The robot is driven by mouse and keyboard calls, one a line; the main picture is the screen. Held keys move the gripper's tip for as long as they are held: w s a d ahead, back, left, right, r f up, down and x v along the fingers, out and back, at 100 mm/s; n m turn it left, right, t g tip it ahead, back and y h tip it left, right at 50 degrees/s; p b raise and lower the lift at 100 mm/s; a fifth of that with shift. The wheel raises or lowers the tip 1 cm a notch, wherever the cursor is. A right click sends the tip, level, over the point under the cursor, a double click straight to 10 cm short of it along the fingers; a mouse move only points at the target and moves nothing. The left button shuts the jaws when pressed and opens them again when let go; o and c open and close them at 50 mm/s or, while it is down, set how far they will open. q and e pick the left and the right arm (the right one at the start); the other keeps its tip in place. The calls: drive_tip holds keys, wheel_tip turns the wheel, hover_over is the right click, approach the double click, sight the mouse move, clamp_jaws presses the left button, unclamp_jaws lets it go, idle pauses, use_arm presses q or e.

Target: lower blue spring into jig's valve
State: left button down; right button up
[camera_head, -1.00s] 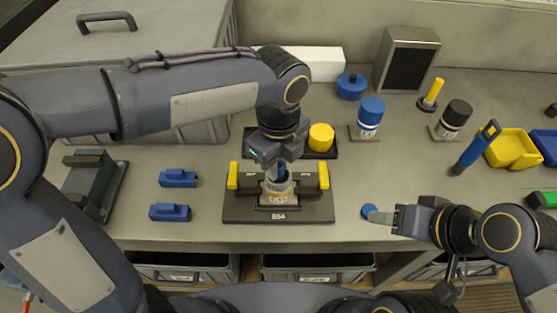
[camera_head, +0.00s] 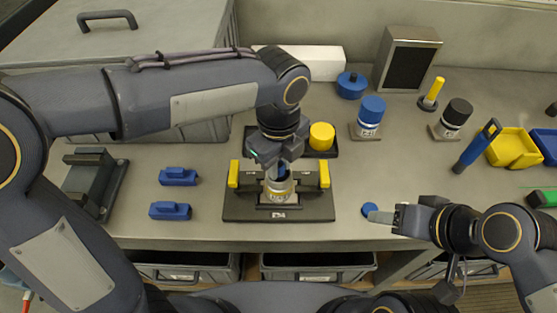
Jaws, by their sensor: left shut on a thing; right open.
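The jig (camera_head: 300,212) is a dark plate with a yellow clamp on each side. The valve (camera_head: 279,194), a pale cylinder with a yellow band, stands upright between the clamps. My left gripper (camera_head: 277,164) points down just above the valve and is shut on the blue spring (camera_head: 282,172). Only a small blue part shows between the fingers and the valve's mouth. I cannot tell how deep the spring's lower end sits. My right gripper (camera_head: 383,216) is open near the table's front, by a small blue disc (camera_head: 370,209).
Two blue blocks (camera_head: 178,177) lie left of the jig, beside a dark metal fixture (camera_head: 95,188). A yellow cylinder (camera_head: 321,136) sits behind the jig. A blue-topped bottle (camera_head: 371,115), a black-topped bottle (camera_head: 456,115) and a yellow bin (camera_head: 512,147) stand to the right.

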use_arm(q)
drive_tip(key=shift+s+f, duration=0.15)
drive_tip(key=shift+f, duration=0.3)
drive_tip(key=c, duration=1.5)
unclamp_jaws()
drive_tip(key=o, duration=0.3)
drive_tip(key=shift+o, duration=0.2)
drive_tip(key=r, duration=0.9)
drive_tip(key=shift+w+d, duration=0.2)
drive_tip(key=shift+a, duration=0.1)
